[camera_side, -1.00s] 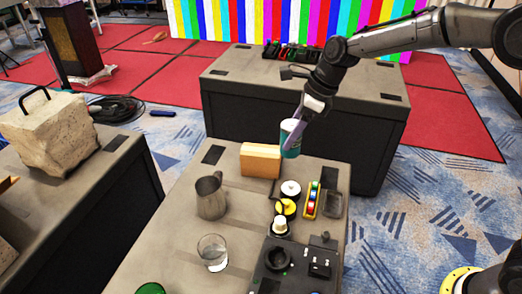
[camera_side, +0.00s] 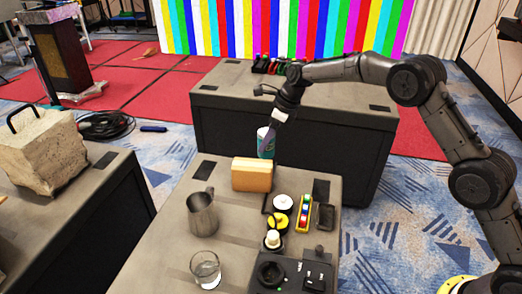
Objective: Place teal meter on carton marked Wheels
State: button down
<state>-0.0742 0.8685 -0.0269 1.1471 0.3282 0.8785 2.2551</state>
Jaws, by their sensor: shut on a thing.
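A teal cylinder with a pale top (camera_side: 263,143), which I take for the teal meter, is held in my gripper (camera_side: 269,141). My gripper points down and is shut on it. The teal thing is upright or nearly so, just behind and above a tan box (camera_side: 252,178) on the near table. Its lower end is at the box's top edge in the picture, and I cannot tell whether they touch. The tan box may be the carton; no Wheels marking is readable on it.
A metal pitcher (camera_side: 202,214) and a glass (camera_side: 206,268) stand at the table's left. A strip with coloured buttons (camera_side: 304,213), a black tray (camera_side: 324,216), a yellow-topped round piece (camera_side: 278,222) and a black control box (camera_side: 292,274) fill the right. A second table (camera_side: 290,112) stands behind.

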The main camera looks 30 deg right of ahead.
jog(key=shift+w+a+f, duration=0.2)
jog(key=shift+w+f, duration=1.05)
jog(key=shift+f, duration=1.65)
jog(key=shift+f, duration=0.15)
jog(key=shift+c, duration=0.3)
grip_release()
jog(key=v, duration=1.2)
